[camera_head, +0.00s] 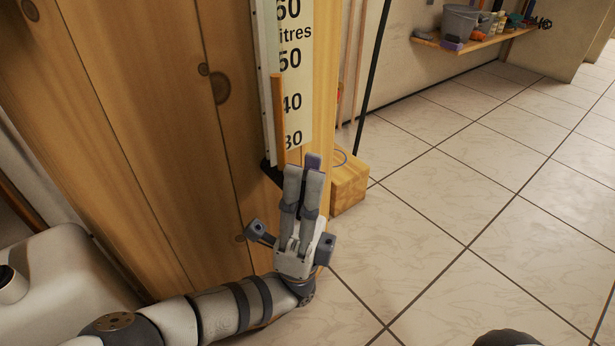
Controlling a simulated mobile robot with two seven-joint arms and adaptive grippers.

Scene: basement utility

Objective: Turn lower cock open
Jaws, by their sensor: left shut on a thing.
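My left gripper (303,166) reaches up from below, in front of the gauge board. Its two fingers are close together, shut on a small part that they mostly hide; by its place, this is the lower cock. A dark fitting (271,172) shows just left of the fingertips, at the foot of the gauge. An upright orange-brown bar (279,115) rises above it, in front of the white litre scale (296,75). How far the cock is turned cannot be seen.
A wooden panel (150,120) stands close on the left of the gripper. A wooden block (349,184) lies on the floor just right of it. A shelf (475,42) with a grey bucket (464,23) is at the back right. The tiled floor on the right is clear.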

